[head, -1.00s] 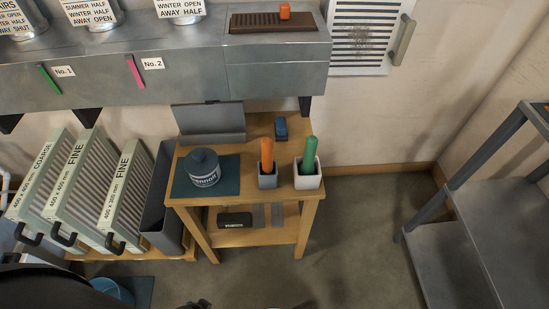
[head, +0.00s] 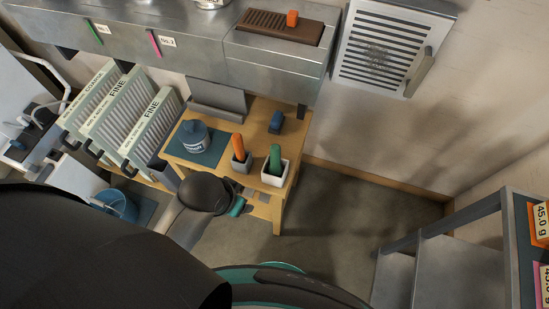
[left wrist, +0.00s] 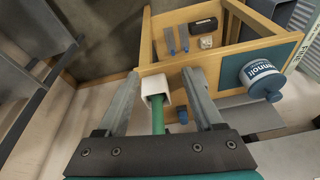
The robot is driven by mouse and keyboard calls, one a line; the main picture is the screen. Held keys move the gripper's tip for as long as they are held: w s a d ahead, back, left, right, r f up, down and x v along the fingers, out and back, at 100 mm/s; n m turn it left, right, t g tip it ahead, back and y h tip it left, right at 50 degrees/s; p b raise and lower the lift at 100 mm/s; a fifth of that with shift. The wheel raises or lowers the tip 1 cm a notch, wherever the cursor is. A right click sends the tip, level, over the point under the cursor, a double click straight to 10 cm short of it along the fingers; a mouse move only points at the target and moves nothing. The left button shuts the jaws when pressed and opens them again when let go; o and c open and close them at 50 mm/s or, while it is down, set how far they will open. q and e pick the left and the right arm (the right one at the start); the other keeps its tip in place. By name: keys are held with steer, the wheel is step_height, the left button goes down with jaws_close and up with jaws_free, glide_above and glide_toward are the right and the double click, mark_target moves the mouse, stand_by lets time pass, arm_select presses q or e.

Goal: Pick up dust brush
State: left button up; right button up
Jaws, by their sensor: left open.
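A green handle (head: 274,158) stands upright in a white square cup (head: 272,178) on the wooden stand's front right corner. An orange handle (head: 238,146) stands in a grey cup (head: 242,164) just left of it. The ends inside the cups are hidden, so I cannot tell which is the dust brush. My left gripper (left wrist: 161,75) is open and empty in the left wrist view. Its fingers appear on either side of the green handle (left wrist: 158,118) and white cup (left wrist: 153,85), apart from them. My right gripper is not in view.
A blue lidded pot (head: 194,138) stands on a dark mat on the stand (head: 259,112), with a blue block (head: 276,122) at the back. Filters (head: 150,127) stand to the left. A metal shelf (head: 465,262) is at right. Floor between is clear.

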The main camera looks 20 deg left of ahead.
arm_select(q)
steer(key=w+d+r+m+h+p, duration=0.25)
steer(key=d+r, duration=0.25)
steer(key=r, duration=0.5)
steer(key=w+d+r+m+g, duration=0.1)
steer(key=w+d+m, duration=0.4)
steer(key=d+m, duration=0.15)
steer(key=r+m+g+y, duration=0.2)
steer(key=m+y, duration=0.1)
steer(key=m, duration=0.4)
glide_above(275, 154)
steer(key=w, duration=0.2)
steer(key=f+b, duration=0.1)
steer(key=f, duration=0.5)
steer(key=f+b, duration=0.1)
steer(key=f, duration=0.2)
steer(key=shift+s+a+f+b, duration=0.1)
steer(key=shift+a+f+b, duration=0.25)
steer(key=shift+s+d+f+b, duration=0.15)
steer(key=shift+f+b, duration=0.25)
steer(key=shift+f, duration=0.95)
steer(key=shift+s+d+f+b, duration=0.1)
steer(key=shift+f+b, duration=0.3)
steer(key=shift+f, duration=0.95)
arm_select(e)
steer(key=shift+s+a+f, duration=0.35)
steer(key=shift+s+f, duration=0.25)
